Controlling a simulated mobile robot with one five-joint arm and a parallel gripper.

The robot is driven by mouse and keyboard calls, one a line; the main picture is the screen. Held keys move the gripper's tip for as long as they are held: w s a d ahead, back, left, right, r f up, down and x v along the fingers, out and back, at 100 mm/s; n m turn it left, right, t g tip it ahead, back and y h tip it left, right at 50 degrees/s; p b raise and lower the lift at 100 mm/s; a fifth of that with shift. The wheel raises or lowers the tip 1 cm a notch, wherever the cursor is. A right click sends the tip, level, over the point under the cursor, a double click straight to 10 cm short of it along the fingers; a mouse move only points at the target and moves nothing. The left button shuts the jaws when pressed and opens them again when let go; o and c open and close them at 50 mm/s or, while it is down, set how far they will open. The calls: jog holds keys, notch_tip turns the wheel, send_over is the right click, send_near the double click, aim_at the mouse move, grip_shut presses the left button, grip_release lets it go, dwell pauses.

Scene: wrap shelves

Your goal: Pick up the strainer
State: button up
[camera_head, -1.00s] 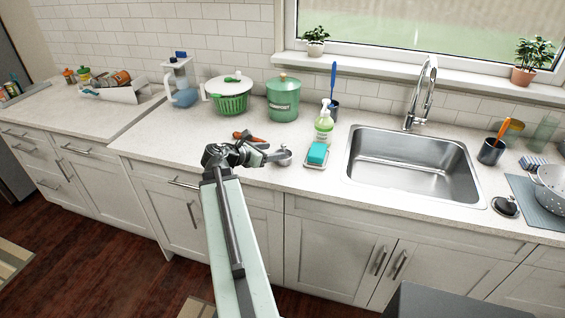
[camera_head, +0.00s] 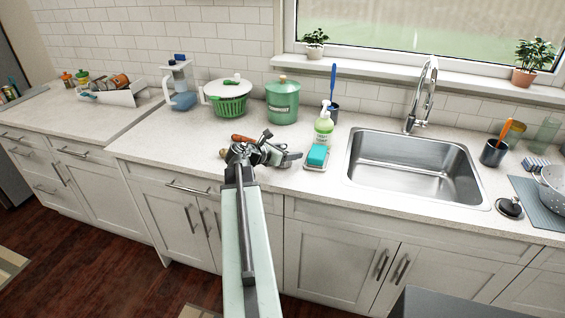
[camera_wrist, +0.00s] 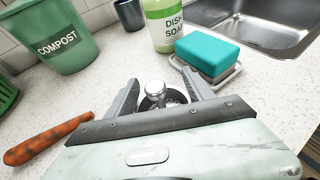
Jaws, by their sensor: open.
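The strainer (camera_wrist: 155,89) is a small round metal piece with a knob on top and a dark rim. In the wrist view it sits on the counter between the fingers of my gripper (camera_wrist: 160,78), its lower part hidden by the gripper body. My gripper is open, with one finger on each side of the strainer; I cannot tell if either touches it. In the head view my gripper (camera_head: 279,153) is low over the counter, left of the soap, and largely hides the strainer.
A teal sponge (camera_wrist: 207,53) on its dish and a dish soap bottle (camera_wrist: 163,22) stand just beyond the right finger. A green compost bin (camera_wrist: 64,42) is behind left. An orange-brown handle (camera_wrist: 45,140) lies left. The sink (camera_head: 415,170) and a metal colander (camera_head: 552,190) are to the right.

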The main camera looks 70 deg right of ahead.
jog(key=c, duration=1.2)
jog(key=shift+a, duration=0.1)
grip_shut()
jog(key=shift+r+p, duration=0.6)
notch_tip(320, 180, up, 9)
jog(key=p, duration=0.9)
